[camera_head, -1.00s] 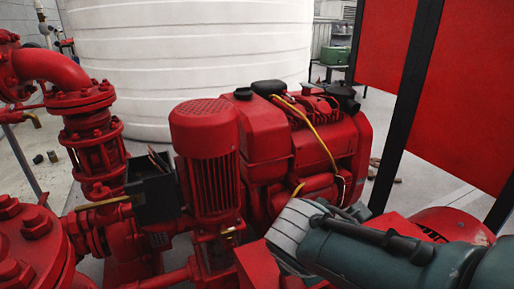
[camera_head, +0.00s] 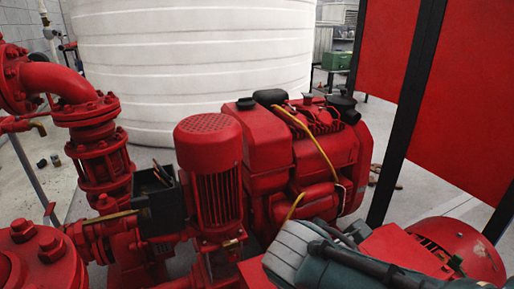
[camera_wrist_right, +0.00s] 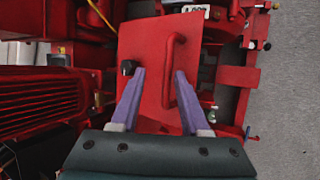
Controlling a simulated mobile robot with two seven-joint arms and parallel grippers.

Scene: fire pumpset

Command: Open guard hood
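The guard hood (camera_wrist_right: 150,45) is a flat red cover in the right wrist view, and it appears closed. My left gripper is not in view.
A red motor (camera_head: 210,150) and engine (camera_head: 315,155) stand left of my right arm. Red flanged pipes (camera_head: 95,130) fill the left side. A black post (camera_head: 408,110) with red panels rises at the right. A white tank (camera_head: 190,60) stands behind. Bare floor (camera_wrist_right: 285,80) lies at right.

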